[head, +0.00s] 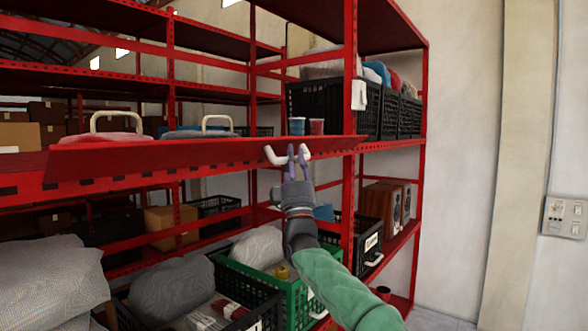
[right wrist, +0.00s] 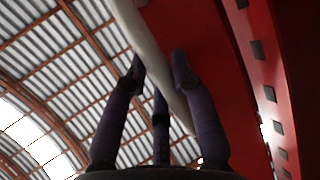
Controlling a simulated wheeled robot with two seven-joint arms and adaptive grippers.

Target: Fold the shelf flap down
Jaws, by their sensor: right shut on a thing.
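The shelf flap (head: 200,154) is a long red panel at the front of the middle shelf in the head view. It looks tilted, with its free edge towards me. A white handle (head: 273,155) is at its front edge, towards the right. My right gripper (head: 291,152) reaches up from below and is shut on this handle. In the right wrist view the pale handle (right wrist: 150,55) runs diagonally between the dark fingers, with the red flap (right wrist: 195,40) behind it. The fingers hide part of the handle. My left gripper is not in view.
A red post (head: 348,200) is close right of my arm. Below are a green crate (head: 300,300) and grey sacks (head: 172,288).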

